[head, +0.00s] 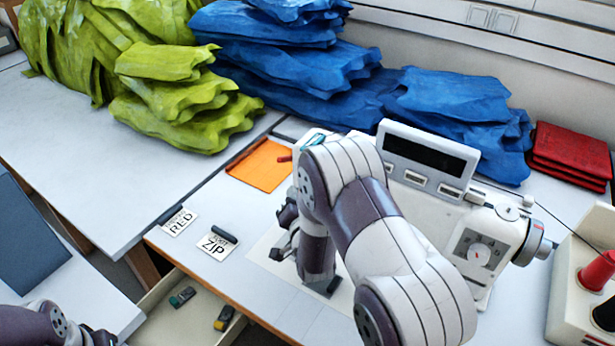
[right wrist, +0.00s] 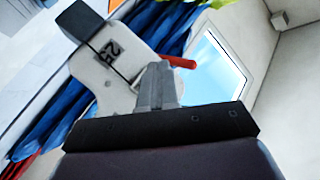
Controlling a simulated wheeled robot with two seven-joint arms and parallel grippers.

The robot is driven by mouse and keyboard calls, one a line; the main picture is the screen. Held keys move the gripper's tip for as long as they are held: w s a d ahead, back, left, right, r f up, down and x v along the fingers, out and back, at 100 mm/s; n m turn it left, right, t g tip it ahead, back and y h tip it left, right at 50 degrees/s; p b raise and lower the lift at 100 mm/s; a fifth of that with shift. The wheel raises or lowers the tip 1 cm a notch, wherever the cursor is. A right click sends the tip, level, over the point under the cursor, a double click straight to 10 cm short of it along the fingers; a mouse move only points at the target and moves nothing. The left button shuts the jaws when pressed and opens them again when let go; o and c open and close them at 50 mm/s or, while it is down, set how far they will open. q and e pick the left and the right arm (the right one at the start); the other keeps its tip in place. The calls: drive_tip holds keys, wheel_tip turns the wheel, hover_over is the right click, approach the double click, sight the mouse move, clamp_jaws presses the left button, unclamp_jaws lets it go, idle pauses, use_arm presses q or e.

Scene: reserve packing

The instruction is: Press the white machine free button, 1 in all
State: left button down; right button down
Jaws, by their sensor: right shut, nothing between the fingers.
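The white machine (head: 432,165) looks like a sewing machine. It stands on the right table, with a dark display, small light buttons (head: 417,179) below it and a dial at right. I cannot read which button is free. My right arm hides its left and middle parts. My right gripper (head: 283,247) is at the machine's left end, partly hidden by its own arm. In the right wrist view its fingers (right wrist: 160,85) are shut and empty, before a white machine part (right wrist: 108,75) and a red lever (right wrist: 178,62). Only dark parts of my left gripper (head: 100,338) show at the bottom left.
Green fabric (head: 170,100) and blue fabric (head: 310,85) are piled behind. An orange cloth (head: 262,165) and cards reading RED (head: 178,222) and ZIP (head: 214,246) lie left of the machine. A box with a red knob (head: 597,270) stands right. A drawer (head: 155,300) is open in front.

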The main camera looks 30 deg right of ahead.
drive_tip(key=shift+s+a, duration=0.65)
drive_tip(key=shift+a, duration=0.35)
